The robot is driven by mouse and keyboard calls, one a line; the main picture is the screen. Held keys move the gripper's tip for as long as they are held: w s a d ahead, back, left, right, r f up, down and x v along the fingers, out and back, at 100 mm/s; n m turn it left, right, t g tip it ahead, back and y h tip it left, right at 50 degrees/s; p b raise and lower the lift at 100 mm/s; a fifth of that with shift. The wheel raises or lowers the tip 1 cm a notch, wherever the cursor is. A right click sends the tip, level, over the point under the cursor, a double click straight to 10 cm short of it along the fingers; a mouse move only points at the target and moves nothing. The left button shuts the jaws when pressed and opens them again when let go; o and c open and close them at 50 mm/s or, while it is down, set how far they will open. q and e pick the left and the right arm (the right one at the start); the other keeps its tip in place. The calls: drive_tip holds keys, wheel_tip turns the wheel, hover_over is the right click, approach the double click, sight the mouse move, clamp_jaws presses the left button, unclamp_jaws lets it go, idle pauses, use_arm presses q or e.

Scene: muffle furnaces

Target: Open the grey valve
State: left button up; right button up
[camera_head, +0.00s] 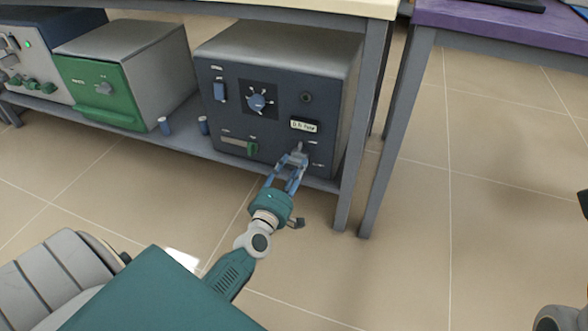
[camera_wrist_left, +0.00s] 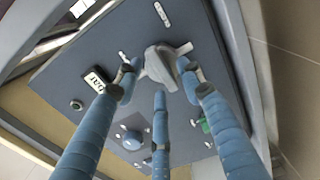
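The grey valve (camera_head: 298,149) is on the lower right of the dark blue-grey furnace's front panel (camera_head: 228,115). In the left wrist view the grey valve (camera_wrist_left: 163,66) shows close up, with a narrow arm pointing to the right. My left gripper (camera_head: 287,170) is right in front of the panel at the valve. In the left wrist view its blue fingers (camera_wrist_left: 158,82) are spread, with one tip on each side of the valve and the third below it. They look open; whether a tip touches the valve I cannot tell.
The furnace has a blue dial (camera_head: 258,102), a small display (camera_head: 303,125) and a green slider (camera_head: 252,149). A green-fronted furnace (camera_head: 103,91) stands left on the same low shelf (camera_head: 185,140). A table leg (camera_head: 362,120) rises just right of the gripper. The tiled floor in front is clear.

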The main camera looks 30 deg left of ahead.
use_arm(q)
drive_tip(key=shift+w+a, duration=0.1)
drive_tip(key=shift+w, duration=0.5)
clamp_jaws()
